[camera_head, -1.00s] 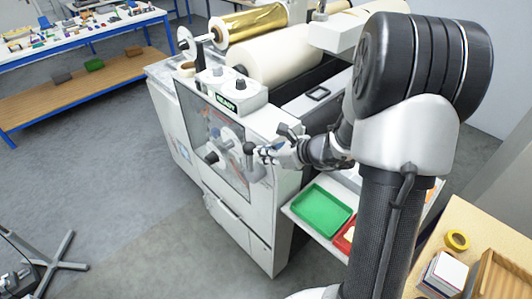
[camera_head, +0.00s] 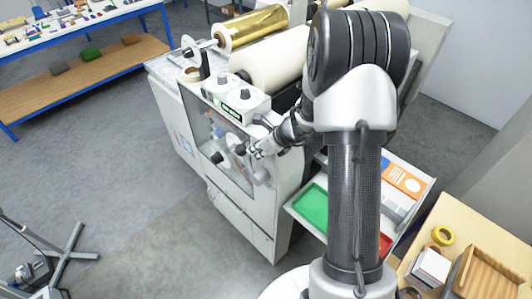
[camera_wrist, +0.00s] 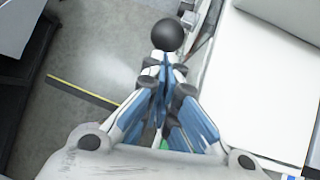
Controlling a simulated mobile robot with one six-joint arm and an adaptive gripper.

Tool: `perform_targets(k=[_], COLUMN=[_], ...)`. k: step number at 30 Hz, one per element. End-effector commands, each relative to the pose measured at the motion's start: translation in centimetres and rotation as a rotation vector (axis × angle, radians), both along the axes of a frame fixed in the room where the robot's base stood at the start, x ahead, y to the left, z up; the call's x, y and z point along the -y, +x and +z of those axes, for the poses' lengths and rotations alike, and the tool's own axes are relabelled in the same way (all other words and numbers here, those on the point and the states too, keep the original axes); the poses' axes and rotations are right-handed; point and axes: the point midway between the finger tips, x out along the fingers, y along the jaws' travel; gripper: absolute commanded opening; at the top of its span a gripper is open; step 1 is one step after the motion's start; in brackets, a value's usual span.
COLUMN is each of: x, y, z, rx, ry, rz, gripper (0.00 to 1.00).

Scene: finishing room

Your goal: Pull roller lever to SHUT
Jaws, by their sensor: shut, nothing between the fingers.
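The roller lever shows as a black ball knob (camera_head: 240,149) at the front of the white machine (camera_head: 240,218). In the wrist view the ball (camera_wrist: 168,35) sits just beyond my fingertips, toward the top of the picture. My gripper (camera_head: 257,152) is at the machine's front, just right of the knob. In the wrist view its blue-and-grey fingers (camera_wrist: 162,66) are together with nothing between them. The fingertips are close to the ball; I cannot tell whether they touch it. The lever's shaft is mostly hidden, and no SHUT marking is readable.
A control box (camera_head: 236,100) sits on the machine above the knob, below a white roll (camera_head: 275,62) and a gold roll (camera_head: 252,25). A green tray (camera_head: 312,208) is to the right. A wooden table (camera_head: 423,240) stands at right front.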

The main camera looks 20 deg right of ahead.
Motion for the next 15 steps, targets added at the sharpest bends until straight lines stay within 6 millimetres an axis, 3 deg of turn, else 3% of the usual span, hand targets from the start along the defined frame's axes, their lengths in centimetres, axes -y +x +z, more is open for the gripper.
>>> perform_targets(k=[15], x=[-0.8], y=[2.2], z=[-0.5], rx=[0.002], ry=[0.0], rz=[0.001], gripper=[0.0])
